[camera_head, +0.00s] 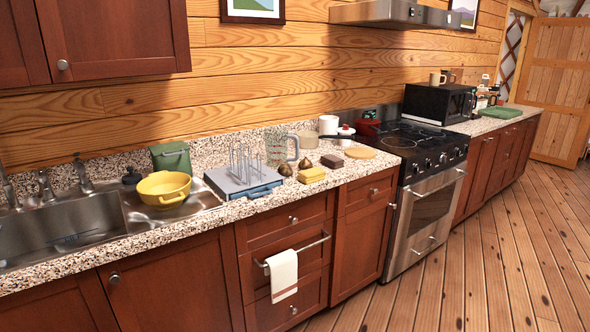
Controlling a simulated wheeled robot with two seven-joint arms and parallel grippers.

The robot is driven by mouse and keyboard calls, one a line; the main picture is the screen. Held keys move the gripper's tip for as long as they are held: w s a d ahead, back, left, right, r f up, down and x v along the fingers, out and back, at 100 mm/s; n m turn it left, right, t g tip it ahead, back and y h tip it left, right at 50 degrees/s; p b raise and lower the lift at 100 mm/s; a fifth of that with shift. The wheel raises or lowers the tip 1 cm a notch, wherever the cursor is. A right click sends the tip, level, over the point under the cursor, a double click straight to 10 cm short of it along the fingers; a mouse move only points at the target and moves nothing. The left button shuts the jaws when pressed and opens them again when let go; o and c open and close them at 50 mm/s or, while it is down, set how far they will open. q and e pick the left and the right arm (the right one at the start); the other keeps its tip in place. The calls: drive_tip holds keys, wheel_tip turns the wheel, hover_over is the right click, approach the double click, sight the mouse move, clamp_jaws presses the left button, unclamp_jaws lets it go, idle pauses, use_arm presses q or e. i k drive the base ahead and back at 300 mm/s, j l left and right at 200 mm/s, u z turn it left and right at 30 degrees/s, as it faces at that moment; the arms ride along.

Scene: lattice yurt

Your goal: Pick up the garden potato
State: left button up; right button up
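Neither of my grippers is in view.
A yellow pot (164,189) sits beside the sink (60,235). A glass measuring jug (279,146) stands behind the lumps. The wooden floor (490,270) is clear.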

sight(284, 170)
drive_tip(key=i+l+u, duration=0.75)
drive_tip(key=u, duration=0.15)
drive_tip(key=i+l+u, duration=0.25)
drive_tip(key=l+u, duration=0.2)
drive_tip(key=l, duration=0.2)
